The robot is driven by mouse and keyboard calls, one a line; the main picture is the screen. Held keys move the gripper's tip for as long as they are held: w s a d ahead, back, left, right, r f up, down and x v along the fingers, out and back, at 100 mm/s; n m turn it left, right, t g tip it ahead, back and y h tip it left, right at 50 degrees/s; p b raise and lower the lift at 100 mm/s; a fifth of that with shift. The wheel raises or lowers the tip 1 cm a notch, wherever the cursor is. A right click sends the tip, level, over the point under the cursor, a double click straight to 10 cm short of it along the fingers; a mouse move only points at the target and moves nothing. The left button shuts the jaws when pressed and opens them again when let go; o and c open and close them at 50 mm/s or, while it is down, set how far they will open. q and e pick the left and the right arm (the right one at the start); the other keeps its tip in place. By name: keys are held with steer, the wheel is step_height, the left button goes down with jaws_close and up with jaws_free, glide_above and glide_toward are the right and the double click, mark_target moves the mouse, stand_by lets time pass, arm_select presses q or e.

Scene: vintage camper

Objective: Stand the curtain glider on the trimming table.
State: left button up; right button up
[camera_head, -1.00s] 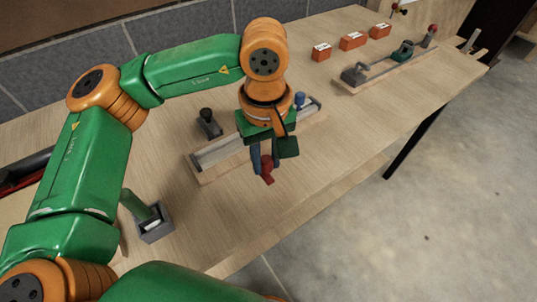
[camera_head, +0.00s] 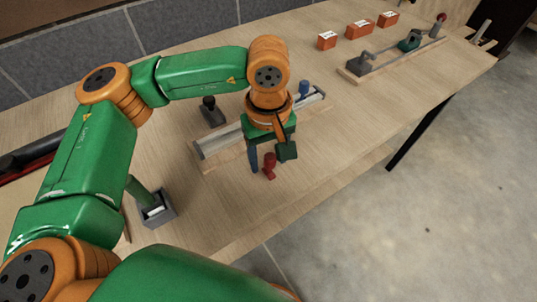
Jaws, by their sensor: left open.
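A small red piece (camera_head: 269,166), which I take to be the curtain glider, is on the light wooden table (camera_head: 330,150), close to its front edge. It looks roughly upright, with its lower end at the tabletop. My left gripper (camera_head: 262,163) points down right over it and is open. One dark finger shows just left of the red piece; the other finger is mostly hidden by the gripper's green block. I cannot tell whether a finger touches the piece. My right gripper is not in view.
A long rail fixture (camera_head: 222,143) lies behind the gripper, with a dark knobbed block (camera_head: 211,112) beyond it. A grey box (camera_head: 158,208) stands at front left. Orange boxes (camera_head: 359,29) and a second fixture (camera_head: 395,57) are at the back right. Bare tabletop lies to the right.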

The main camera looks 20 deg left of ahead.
mark_target(268, 157)
arm_select(q)
step_height(268, 157, up, 12)
steer(key=shift+r, duration=0.2)
stand_by(0.4)
